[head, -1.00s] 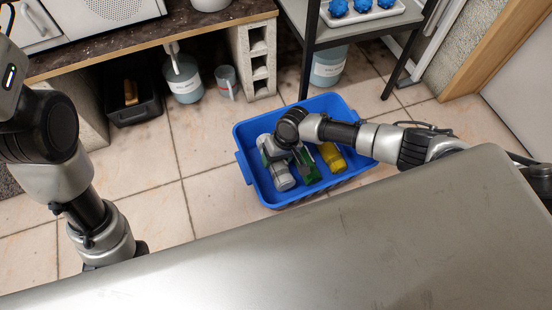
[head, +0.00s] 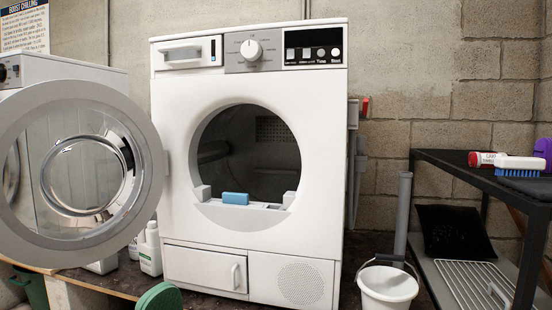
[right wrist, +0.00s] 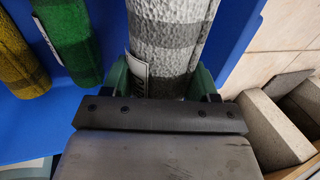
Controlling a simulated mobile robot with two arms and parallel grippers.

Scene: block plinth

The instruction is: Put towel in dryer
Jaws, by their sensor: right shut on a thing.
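The white dryer (head: 200,110) stands at the middle of the head view. Its round door (head: 150,150) is swung open to the left. The dark drum opening (head: 262,150) shows no towel inside. In the right wrist view, my right gripper (right wrist: 162,82) has its green fingers shut on a rolled grey-and-white towel (right wrist: 172,38) with a white tag. A green towel (right wrist: 70,40) and a yellow towel (right wrist: 18,55) lie beside it in the blue basket (right wrist: 235,35). I cannot tell whether the grey towel is lifted clear.
A small blue block (head: 235,198) sits on the lower lip of the dryer opening. A white bucket (head: 388,285) stands at the front right. A black rack (head: 470,170) with a brush (head: 520,165) is at the right. Grey blocks (right wrist: 265,130) lie near the basket.

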